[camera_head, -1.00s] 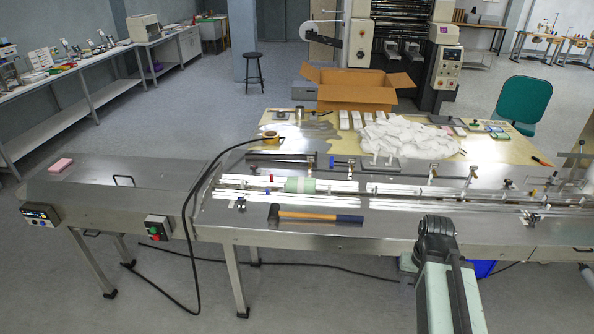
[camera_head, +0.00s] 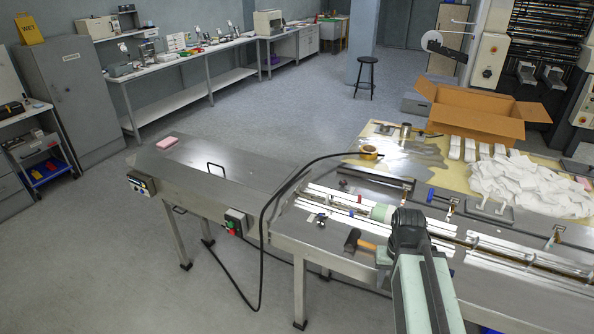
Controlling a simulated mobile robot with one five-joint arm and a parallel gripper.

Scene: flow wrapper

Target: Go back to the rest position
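My arm rises from the bottom right of the head view, its pale green link ending in a dark joint over the front part of the flow wrapper (camera_head: 345,263). My gripper's fingers do not show, so I cannot see whether they hold anything. The joint covers part of the hammer (camera_head: 352,241) and of the green roll (camera_head: 381,213) on the machine. A pink block (camera_head: 167,142) lies on the machine's left end.
A black cable (camera_head: 262,240) hangs from the machine to the floor. An open cardboard box (camera_head: 478,120) and a white heap (camera_head: 530,185) are on the table behind. A stool (camera_head: 366,75) stands farther back. The floor at the left (camera_head: 110,255) is clear.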

